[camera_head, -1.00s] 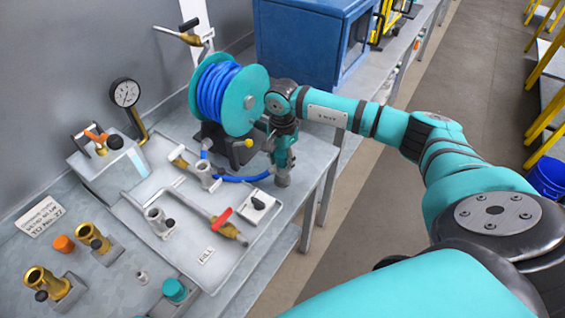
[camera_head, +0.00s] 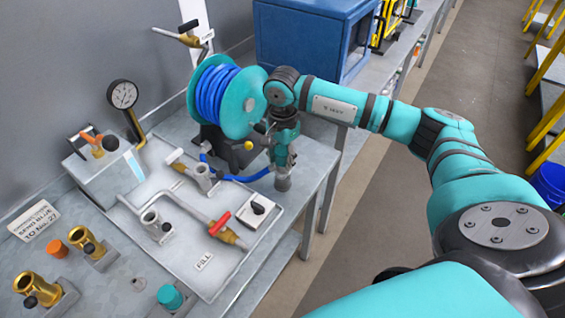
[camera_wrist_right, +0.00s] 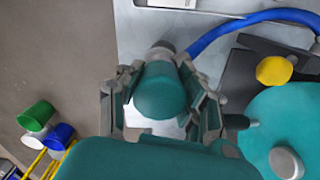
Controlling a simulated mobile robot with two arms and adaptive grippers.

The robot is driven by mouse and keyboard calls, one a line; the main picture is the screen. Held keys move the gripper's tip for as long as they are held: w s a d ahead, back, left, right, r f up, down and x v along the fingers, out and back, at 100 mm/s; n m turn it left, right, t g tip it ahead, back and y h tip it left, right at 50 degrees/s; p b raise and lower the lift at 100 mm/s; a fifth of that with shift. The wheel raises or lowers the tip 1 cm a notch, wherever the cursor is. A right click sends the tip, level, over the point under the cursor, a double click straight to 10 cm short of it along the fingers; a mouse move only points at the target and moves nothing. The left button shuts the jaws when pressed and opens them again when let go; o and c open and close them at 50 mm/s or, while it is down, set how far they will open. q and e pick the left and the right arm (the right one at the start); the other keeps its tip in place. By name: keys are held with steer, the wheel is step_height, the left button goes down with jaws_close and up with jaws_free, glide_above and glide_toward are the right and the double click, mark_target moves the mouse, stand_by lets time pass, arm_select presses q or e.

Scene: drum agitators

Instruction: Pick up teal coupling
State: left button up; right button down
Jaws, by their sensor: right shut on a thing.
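The teal coupling (camera_wrist_right: 160,92) is a short teal cylinder with a grey end, between the fingers of my right gripper (camera_wrist_right: 158,112) in the right wrist view. The right gripper is shut on it. In the head view my right gripper (camera_head: 283,158) points down near the bench's right edge, in front of the hose reel. The coupling's grey end (camera_head: 283,183) shows below the fingers; the rest is mostly hidden there. The blue hose (camera_wrist_right: 222,32) runs up to the coupling's grey end. My left gripper is not in view.
The teal hose reel (camera_head: 236,104) stands close behind the gripper. A tray (camera_head: 205,292) with pipe fittings and a red-handled valve (camera_head: 219,217) lies to the left. A teal cap (camera_head: 171,298) and brass fittings (camera_head: 36,287) are at the front left. A blue cabinet (camera_head: 300,45) stands behind.

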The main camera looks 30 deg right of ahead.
steer(key=s+a+b, duration=0.2)
steer(key=s+a, duration=0.1)
steer(key=s, duration=0.3)
steer(key=s+a+r+b, duration=0.1)
steer(key=s+a+b, duration=0.1)
steer(key=s+a, duration=0.2)
steer(key=shift+s+a+r, duration=0.2)
steer(key=shift+s+a, duration=0.1)
steer(key=shift+s, duration=0.95)
step_height(320, 180, up, 6)
steer(key=p, duration=0.3)
steer(key=w+a+f+b, duration=0.1)
steer(key=w+a+b, duration=0.1)
steer(key=w+a, duration=0.4)
steer(key=w+a+b, duration=0.2)
steer(key=w+a, duration=0.4)
steer(key=a, duration=0.6)
steer(key=w+a+f+b, duration=0.1)
steer(key=w+a+b, duration=0.2)
steer(key=w+a, duration=0.3)
steer(key=a, duration=0.3)
steer(key=shift+w+a+f, duration=0.2)
steer(key=shift+a+f, duration=0.05)
steer(key=shift+f, duration=0.1)
steer(key=shift+f, duration=0.15)
